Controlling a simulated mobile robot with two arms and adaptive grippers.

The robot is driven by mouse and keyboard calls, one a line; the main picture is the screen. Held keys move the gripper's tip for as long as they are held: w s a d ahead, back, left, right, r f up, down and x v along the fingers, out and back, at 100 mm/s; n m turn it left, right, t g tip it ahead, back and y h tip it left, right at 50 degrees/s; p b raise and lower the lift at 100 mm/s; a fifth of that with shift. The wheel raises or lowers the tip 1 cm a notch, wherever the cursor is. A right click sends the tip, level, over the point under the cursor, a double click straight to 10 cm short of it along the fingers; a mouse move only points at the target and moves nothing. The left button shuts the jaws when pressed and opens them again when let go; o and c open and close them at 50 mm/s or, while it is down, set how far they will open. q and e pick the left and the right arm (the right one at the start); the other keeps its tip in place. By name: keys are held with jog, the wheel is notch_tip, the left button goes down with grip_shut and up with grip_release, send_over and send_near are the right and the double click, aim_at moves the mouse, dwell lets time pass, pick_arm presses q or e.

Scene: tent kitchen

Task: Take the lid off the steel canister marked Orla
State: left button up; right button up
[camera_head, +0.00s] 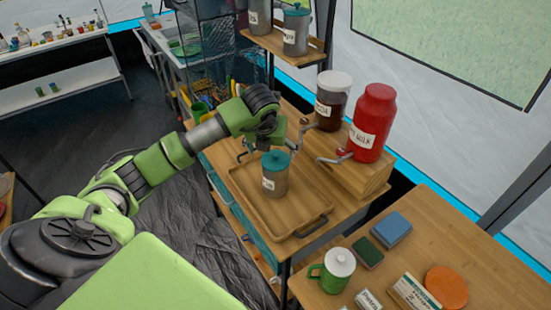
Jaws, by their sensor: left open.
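A steel canister (274,184) with a teal lid (276,161) stands upright on a wooden tray (300,217). The lid sits on top of it. Its white label is too small to read surely. My left gripper (262,146) is open, close above and behind the lid, with its fingers partly hidden; I cannot tell whether it touches the lid. Two similar steel canisters, one of them (296,32) with a readable-looking label, stand on the shelf at the back. My right gripper is not in view.
A red jar (373,123) and a dark jar with a white lid (332,100) stand on a wooden stand right of the tray, with metal cranks in front. A green mug (333,271), sponges and boxes lie on the front right table (435,222).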

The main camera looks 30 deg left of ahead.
aim_at(275, 156)
pick_arm(q)
jog(key=shift+w+f+p, duration=0.2)
jog(key=shift+f+p, duration=0.05)
jog(key=shift+p, duration=0.15)
jog(key=p+x, duration=0.1)
jog(key=x, duration=0.2)
jog(key=shift+w+d+p, duration=0.2)
jog(key=shift+w+p, duration=0.1)
jog(key=shift+p, duration=0.05)
jog(key=shift+w+a+f, duration=0.1)
jog(key=shift+w+f, duration=0.1)
jog(key=shift+f, duration=0.4)
jog(key=c, duration=0.9)
jog(key=shift+s+r, duration=0.1)
jog(key=shift+s, duration=0.1)
jog(key=c, duration=0.3)
